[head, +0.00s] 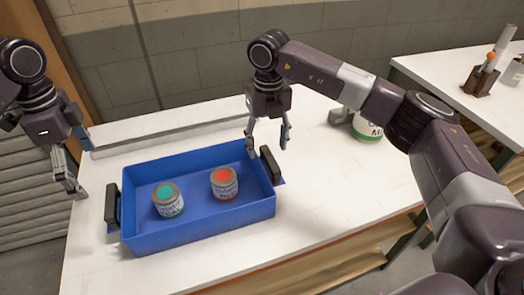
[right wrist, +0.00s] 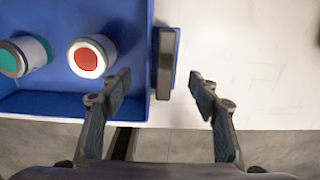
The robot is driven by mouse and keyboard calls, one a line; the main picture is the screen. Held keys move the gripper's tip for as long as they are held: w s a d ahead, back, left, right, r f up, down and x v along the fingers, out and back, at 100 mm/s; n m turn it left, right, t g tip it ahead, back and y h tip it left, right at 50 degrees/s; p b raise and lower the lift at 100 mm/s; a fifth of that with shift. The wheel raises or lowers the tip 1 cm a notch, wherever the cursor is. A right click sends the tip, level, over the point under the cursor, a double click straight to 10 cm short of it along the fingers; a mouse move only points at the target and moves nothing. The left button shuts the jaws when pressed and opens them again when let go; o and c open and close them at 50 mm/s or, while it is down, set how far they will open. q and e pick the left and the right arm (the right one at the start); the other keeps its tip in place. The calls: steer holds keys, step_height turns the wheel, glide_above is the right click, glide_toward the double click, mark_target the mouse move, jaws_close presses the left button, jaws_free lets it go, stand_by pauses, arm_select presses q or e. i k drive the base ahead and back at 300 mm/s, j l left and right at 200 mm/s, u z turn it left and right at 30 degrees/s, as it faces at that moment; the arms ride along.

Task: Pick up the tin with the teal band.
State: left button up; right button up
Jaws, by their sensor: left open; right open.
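A tin with a teal top (head: 168,206) stands upright in the left part of the blue tray (head: 185,238). Its teal top also shows at the left edge of the right wrist view (right wrist: 12,58). A tin with a red-orange top (head: 225,188) stands to its right in the tray. My left gripper (head: 82,168) is open and empty, left of the tray and apart from it. My right gripper (head: 267,148) is open near the tray's right end. In the right wrist view its fingers (right wrist: 160,82) lie on either side of the line of the black right handle (right wrist: 164,65); contact cannot be told.
The tray's left handle (head: 112,207) is black. A tin with a green band (head: 367,128) stands farther right on the white table (head: 330,200), partly hidden by my right arm. A grey rail (head: 170,138) lies behind the tray. A second table (head: 440,72) holds a brown holder (head: 480,80).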

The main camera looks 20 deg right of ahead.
mark_target(166, 198)
steer(key=k, duration=1.5)
